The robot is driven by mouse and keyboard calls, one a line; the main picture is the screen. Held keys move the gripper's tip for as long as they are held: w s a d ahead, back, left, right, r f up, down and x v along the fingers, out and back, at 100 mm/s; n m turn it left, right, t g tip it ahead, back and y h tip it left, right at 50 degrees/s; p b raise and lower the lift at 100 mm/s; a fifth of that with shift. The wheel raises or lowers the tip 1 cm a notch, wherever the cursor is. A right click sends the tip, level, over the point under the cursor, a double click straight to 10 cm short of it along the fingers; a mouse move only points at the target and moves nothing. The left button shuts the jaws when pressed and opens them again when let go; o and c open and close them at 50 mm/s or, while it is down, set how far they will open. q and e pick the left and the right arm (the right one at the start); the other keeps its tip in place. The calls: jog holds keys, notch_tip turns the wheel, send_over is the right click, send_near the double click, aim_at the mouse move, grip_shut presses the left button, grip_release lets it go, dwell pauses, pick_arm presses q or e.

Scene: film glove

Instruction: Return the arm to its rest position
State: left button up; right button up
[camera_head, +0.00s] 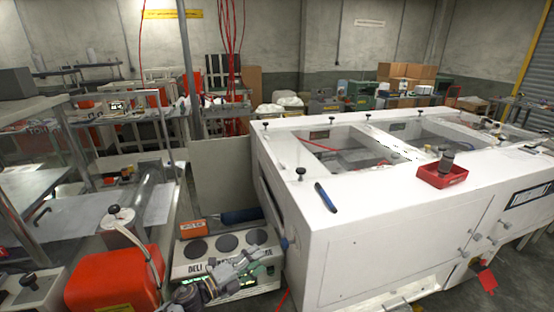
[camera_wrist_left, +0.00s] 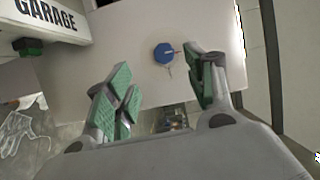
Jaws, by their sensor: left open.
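My left gripper (camera_head: 246,272) shows low in the head view, above the front of a pale panel unit with dark round discs (camera_head: 228,242). It is left of the large white glove-box cabinet (camera_head: 345,255). In the left wrist view my left gripper (camera_wrist_left: 162,92) has its two green-padded fingers spread apart. Nothing sits between the pads. Beyond them is a pale panel with a blue round knob (camera_wrist_left: 164,53). My right gripper does not show.
A blue pen-like item (camera_head: 325,197) and a red tray (camera_head: 441,175) lie on the cabinet top. A red-orange box (camera_head: 113,279) stands at lower left. In the wrist view a sign reading GARAGE (camera_wrist_left: 45,16) is at upper left. Metal benches stand at left.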

pick_arm(q)
jog(key=a+f+n+t+y, duration=0.1)
jog(key=a+f+n+y, duration=0.3)
jog(key=f, duration=0.6)
jog(key=a+f+n+y, duration=0.2)
jog(key=a+f+n, duration=0.35)
jog(key=f, duration=0.45)
jog(key=s+a+f+n+g+y+b, duration=0.1)
jog(key=s+a+f+n+y, duration=0.3)
jog(key=f, duration=0.5)
jog(key=s+a+f+n+g+y, duration=0.1)
jog(key=s+a+f+n, duration=0.25)
jog(key=s+f, duration=0.45)
jog(key=s+a+f+n+g+y, duration=0.25)
jog(key=s+f+n+g, duration=0.2)
jog(key=s+f, duration=1.15)
jog(key=s+d+f+n+g, duration=0.1)
jog(key=s+f+g, duration=0.1)
jog(key=s, duration=0.9)
jog(key=s+d+f+n+g, duration=0.1)
jog(key=s+f, duration=0.4)
jog(key=s, duration=0.6)
jog(key=shift+s+d+n+g+b, duration=0.2)
jog(key=shift+n+g+b, duration=0.25)
jog(key=shift+n+g, duration=0.45)
